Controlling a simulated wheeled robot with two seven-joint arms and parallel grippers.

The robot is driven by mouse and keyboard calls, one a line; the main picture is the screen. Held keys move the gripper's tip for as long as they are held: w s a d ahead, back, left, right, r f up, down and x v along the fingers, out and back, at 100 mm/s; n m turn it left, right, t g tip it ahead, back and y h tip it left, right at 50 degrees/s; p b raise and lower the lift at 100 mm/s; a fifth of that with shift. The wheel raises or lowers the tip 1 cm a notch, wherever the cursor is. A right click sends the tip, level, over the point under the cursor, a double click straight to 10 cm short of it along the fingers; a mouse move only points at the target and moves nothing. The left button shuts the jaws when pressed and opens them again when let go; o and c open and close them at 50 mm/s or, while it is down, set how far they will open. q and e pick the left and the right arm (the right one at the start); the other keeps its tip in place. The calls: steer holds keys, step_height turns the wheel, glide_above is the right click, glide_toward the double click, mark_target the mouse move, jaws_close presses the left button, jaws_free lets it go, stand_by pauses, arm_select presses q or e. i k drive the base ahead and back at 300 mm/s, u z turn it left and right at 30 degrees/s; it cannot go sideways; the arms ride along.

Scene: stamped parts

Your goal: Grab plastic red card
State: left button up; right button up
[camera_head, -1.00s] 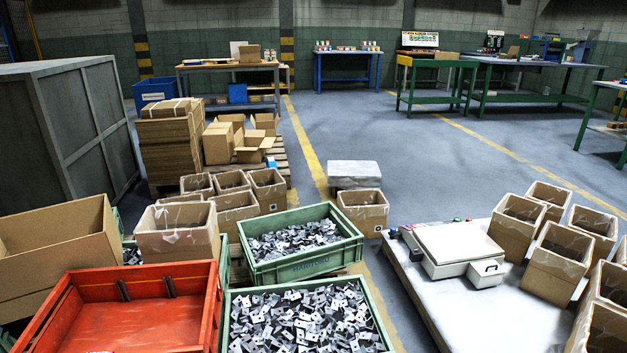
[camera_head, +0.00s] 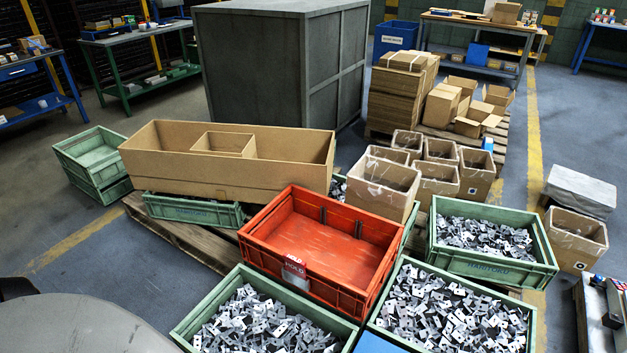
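A red card marked HOLD (camera_head: 294,267) is on the front wall of the red crate (camera_head: 330,279), near its left end. A whitish part shows just below the red of the card. The red crate is open and empty inside, and it sits among green crates of metal parts. Neither of my grippers shows clearly in this view, so I cannot see either one near the card.
Green crates of stamped parts stand in front (camera_head: 183,327) and to the right (camera_head: 545,250) of the red crate. A long cardboard box (camera_head: 220,178) is behind it. Small cartons (camera_head: 478,172) stand behind right. Floor is clear at left (camera_head: 60,235).

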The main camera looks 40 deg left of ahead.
mark_target(293, 265)
steer(key=z, duration=0.1)
steer(key=k, duration=0.4)
steer(key=u, duration=0.65)
steer(key=i, duration=0.35)
steer(key=u, duration=2.65)
steer(key=i, duration=2.25)
steer(key=z, duration=2.8)
